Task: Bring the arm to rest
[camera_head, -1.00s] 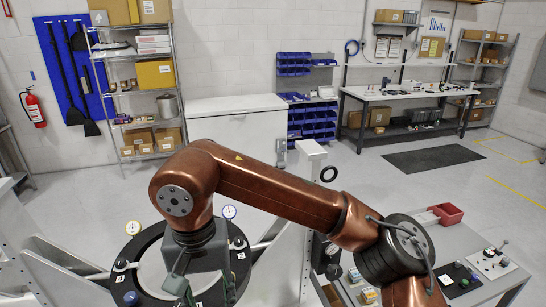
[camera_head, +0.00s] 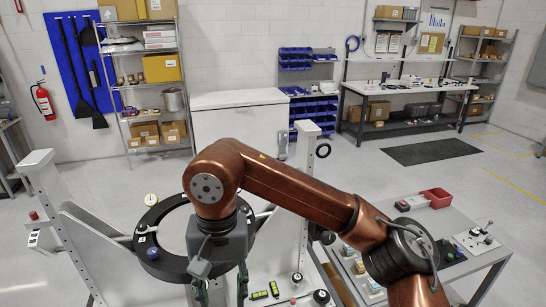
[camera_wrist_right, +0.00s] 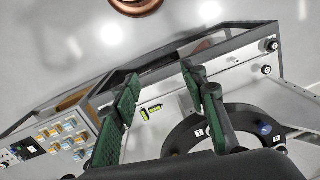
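My right arm, copper-coloured, reaches across the middle of the head view and bends down at its wrist. Its gripper (camera_head: 222,292) points downward in front of the right side of the black ring (camera_head: 150,262) of the mirror fixture; its fingertips are cut off below. In the right wrist view the two green fingers of the gripper (camera_wrist_right: 158,78) stand apart with nothing between them. The ring also shows there (camera_wrist_right: 183,137), right of the fingers. My left gripper is not in view.
White fixture posts (camera_head: 42,185) flank the ring. Yellow-green blocks (camera_head: 260,295) and dark knobs lie on the fixture's white surface.

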